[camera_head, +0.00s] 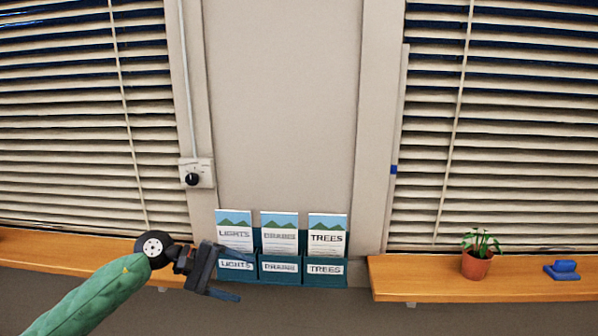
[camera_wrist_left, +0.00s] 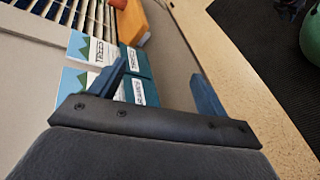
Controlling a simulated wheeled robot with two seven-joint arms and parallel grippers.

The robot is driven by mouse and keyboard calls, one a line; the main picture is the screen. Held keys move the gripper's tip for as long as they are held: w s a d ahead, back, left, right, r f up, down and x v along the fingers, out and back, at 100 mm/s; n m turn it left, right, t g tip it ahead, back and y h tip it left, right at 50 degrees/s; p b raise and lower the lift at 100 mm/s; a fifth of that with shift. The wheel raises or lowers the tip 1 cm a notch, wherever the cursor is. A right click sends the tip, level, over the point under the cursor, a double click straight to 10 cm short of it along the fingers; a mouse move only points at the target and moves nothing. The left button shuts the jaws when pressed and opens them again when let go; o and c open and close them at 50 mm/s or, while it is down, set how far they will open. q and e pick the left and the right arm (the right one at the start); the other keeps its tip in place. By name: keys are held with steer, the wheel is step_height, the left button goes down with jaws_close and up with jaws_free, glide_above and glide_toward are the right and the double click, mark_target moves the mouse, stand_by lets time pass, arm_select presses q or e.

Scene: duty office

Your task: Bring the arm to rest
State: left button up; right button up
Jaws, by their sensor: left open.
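My left arm, with a green sleeve-like link, comes in from the lower left in the head view. Its left gripper (camera_head: 226,273) is in front of the wall at the left end of the leaflet rack (camera_head: 283,279). The gripper is open. In the left wrist view the two blue fingers of the left gripper (camera_wrist_left: 160,76) stand well apart with nothing between them. The rack and leaflets lie beyond the left finger there. The gripper hides part of the rack's left pocket in the head view. My right gripper is not in view.
The rack holds LIGHTS (camera_head: 234,230), a middle leaflet (camera_head: 280,233) and TREES (camera_head: 327,236). A right shelf (camera_head: 430,279) carries a potted plant (camera_head: 477,262) and a blue object (camera_head: 563,270). A left shelf (camera_head: 60,253) runs behind my arm. A dial (camera_head: 193,178) is on the wall above.

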arm_select(q)
steer(key=s+d+r+n+t+h, duration=0.2)
steer(key=d+r+n+t+h, duration=0.35)
steer(key=n, duration=0.95)
steer(key=s+a+f+m+t+y, duration=0.2)
steer(key=a+f+m+t+y, duration=0.15)
steer(key=f+m+y, duration=0.55)
steer(key=s+a+f+m+t+y, duration=0.3)
steer(key=a+f+m, duration=0.2)
steer(key=m, duration=0.9)
steer(key=s+a+f+m+t+y, duration=0.2)
steer(key=a+f+m+t+y, duration=0.15)
steer(key=f+m+y, duration=0.55)
steer(key=s+f+n+g+h, duration=0.1)
steer(key=s+f+n+g, duration=0.5)
steer(key=s, duration=0.7)
steer(key=s+f+n+g+h, duration=0.25)
steer(key=s+f+g, duration=0.5)
steer(key=s, duration=0.45)
steer(key=s+d+f+g, duration=0.1)
steer(key=s+f, duration=0.1)
steer(key=f, duration=1.7)
steer(key=s+d+f, duration=0.2)
steer(key=f, duration=1.7)
steer(key=shift+s+d+n+g, duration=0.3)
steer(key=shift+s+n+g, duration=0.1)
steer(key=shift+n, duration=0.05)
